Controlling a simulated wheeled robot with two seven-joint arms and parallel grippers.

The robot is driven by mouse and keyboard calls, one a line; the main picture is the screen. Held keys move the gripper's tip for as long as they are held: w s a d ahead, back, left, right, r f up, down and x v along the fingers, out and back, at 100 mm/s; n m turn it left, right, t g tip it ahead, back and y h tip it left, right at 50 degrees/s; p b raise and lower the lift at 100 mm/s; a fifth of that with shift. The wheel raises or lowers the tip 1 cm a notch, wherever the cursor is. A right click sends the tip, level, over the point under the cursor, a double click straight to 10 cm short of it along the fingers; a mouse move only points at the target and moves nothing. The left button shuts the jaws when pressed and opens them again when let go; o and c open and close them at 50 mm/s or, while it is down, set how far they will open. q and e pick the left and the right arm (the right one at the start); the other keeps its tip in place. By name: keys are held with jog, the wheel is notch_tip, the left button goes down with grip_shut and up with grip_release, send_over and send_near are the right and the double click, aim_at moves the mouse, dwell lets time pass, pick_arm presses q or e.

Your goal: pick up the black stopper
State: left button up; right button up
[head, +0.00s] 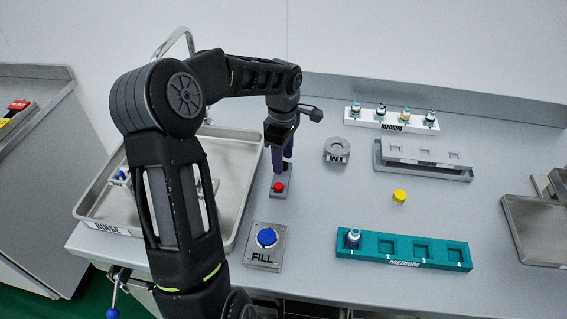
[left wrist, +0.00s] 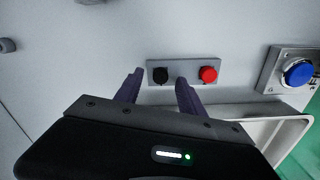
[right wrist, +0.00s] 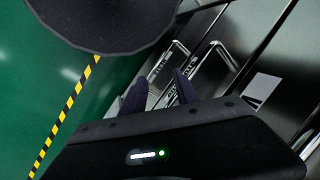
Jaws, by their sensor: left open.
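The black stopper (left wrist: 160,75) sits in a small grey holder (left wrist: 184,80) beside a red stopper (left wrist: 208,75) in the left wrist view. In the head view the same holder (head: 280,194) shows with the red stopper (head: 278,187) at its near end; the black one is hidden by my left gripper. My left gripper (head: 280,166) is open and points down over the holder's far end. Its fingers appear on either side of the black stopper, with nothing held. My right gripper (right wrist: 160,88) is open and empty, away from the table.
The rinse basin (head: 231,160) lies left of the holder. The blue FILL button (head: 266,237) stands in front, and the MAX unit (head: 337,151) stands to the right. A teal rack (head: 376,251), a white rack (head: 367,121) and a yellow cap (head: 400,196) are further right.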

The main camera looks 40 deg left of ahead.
pick_arm(q)
jog(key=shift+f, duration=0.45)
jog(key=shift+c, duration=0.6)
grip_shut()
